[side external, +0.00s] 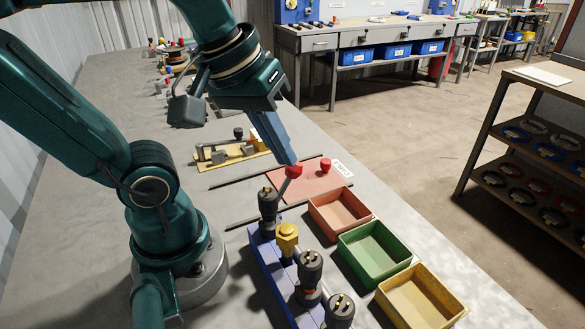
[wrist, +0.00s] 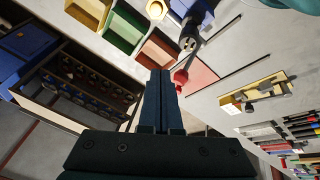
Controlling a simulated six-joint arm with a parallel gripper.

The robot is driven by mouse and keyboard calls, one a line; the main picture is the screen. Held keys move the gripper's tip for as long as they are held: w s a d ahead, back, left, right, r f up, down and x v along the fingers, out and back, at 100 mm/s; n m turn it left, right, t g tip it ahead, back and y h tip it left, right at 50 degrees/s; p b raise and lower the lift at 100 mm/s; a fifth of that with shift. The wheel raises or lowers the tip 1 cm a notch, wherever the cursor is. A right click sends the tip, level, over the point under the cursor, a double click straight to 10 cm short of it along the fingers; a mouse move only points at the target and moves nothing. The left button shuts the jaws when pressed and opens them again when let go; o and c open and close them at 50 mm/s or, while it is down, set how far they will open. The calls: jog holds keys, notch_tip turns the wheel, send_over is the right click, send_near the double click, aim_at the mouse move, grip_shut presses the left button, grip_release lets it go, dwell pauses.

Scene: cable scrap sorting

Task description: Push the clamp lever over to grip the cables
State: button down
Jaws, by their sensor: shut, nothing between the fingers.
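A clamp lever with a red knob (side external: 293,172) leans up and to the right beside a black plug (side external: 268,203) at the far end of a blue rail (side external: 270,258). My gripper (side external: 289,160) is shut and empty, its fingertips right at the red knob. In the wrist view, the shut fingers (wrist: 160,73) are just left of the red knob (wrist: 180,77); I cannot tell whether they touch. No loose cables can be made out in the clamp.
A red mat (side external: 300,186) with a second red knob (side external: 325,166) lies behind the lever. Red (side external: 340,214), green (side external: 374,251) and yellow (side external: 420,297) bins stand right of the rail. A fixture on a yellow board (side external: 232,160) lies further back.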

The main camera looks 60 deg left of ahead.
jog(key=w+a+r+n+g, duration=0.2)
jog(key=w+n, duration=0.2)
jog(key=n, duration=0.3)
jog(key=n+g, duration=0.3)
jog(key=n, duration=0.1)
send_over(286, 186)
jog(key=w, duration=0.1)
jog(key=f, duration=0.9)
jog(key=shift+w+a, duration=0.15)
jog(key=shift+a, duration=0.1)
jog(key=shift+s+r, duration=0.15)
jog(key=shift+s, duration=1)
jog(key=shift+s+f, duration=0.2)
jog(key=shift+s, duration=0.55)
jog(key=shift+s+f, duration=0.2)
jog(key=shift+s, duration=0.5)
jog(key=shift+s+f, duration=0.2)
jog(key=shift+s, duration=0.55)
